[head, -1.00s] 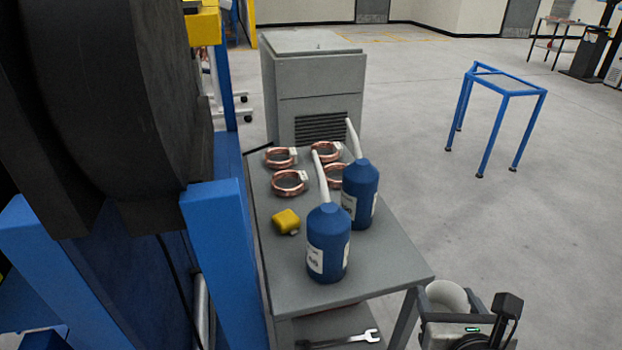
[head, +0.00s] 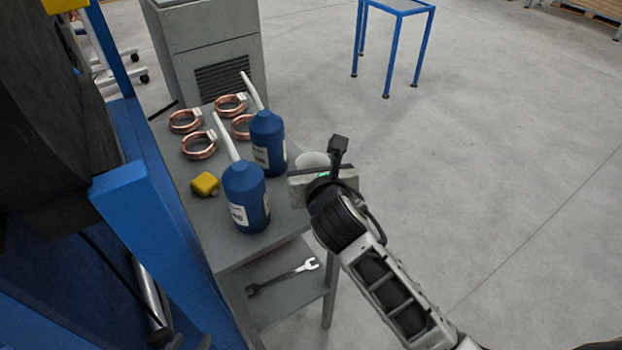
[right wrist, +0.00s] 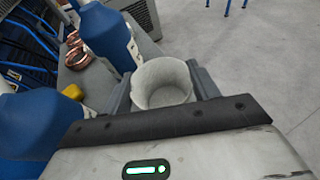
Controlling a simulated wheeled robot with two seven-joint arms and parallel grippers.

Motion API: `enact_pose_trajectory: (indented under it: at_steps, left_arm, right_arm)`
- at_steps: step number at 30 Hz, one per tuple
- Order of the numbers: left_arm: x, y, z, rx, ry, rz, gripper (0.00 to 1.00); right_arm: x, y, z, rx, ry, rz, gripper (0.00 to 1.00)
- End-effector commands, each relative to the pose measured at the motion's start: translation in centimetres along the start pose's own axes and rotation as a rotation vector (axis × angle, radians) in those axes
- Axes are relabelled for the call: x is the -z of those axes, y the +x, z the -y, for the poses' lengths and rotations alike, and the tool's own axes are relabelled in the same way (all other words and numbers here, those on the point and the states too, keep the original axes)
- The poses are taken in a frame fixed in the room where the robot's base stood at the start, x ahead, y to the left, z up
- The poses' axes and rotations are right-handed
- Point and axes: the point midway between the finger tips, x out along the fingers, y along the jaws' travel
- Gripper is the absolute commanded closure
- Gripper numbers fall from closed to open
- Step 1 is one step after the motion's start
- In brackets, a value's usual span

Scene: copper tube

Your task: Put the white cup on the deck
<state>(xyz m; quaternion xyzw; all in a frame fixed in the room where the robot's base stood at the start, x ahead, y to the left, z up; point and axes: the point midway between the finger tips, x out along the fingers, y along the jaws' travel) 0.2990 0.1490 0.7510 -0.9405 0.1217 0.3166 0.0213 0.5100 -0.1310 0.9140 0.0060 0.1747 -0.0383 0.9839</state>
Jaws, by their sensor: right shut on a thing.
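The white cup (head: 313,161) is mostly hidden behind my right gripper in the head view; its rim shows. In the right wrist view the cup (right wrist: 162,84) is upright with its open mouth facing up, between the two fingers of my right gripper (right wrist: 163,88), which is shut on it. In the head view my right gripper (head: 318,172) is at the right edge of the grey table top (head: 225,252), beside the blue bottles. Whether the cup touches the table cannot be told. My left gripper is not in view.
Two blue bottles with white spouts, a front one (head: 246,200) and a rear one (head: 268,143), stand close left of my right gripper. A yellow item (head: 205,184) and several copper coils (head: 199,146) lie further left. A wrench (head: 283,277) lies on the lower shelf.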

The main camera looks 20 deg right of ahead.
Motion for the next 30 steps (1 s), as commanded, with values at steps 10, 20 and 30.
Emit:
enact_pose_trajectory:
  at_steps: [10, 20, 30]
  left_arm:
    - [0.3, 0.2, -0.2, -0.006, -0.001, -0.013, 0.64]
    - [-0.2, 0.1, -0.2, -0.007, 0.002, -0.002, 0.64]
    - [-0.3, 0.1, -0.2, -0.008, 0.002, -0.002, 0.64]
  right_arm:
    - [3.4, 1.2, 0.0, -0.001, 0.000, 0.001, 0.63]
    - [3.7, 1.3, 0.0, 0.000, -0.002, -0.001, 0.38]
    - [3.6, 1.3, 0.0, -0.001, 0.000, 0.000, 0.18]
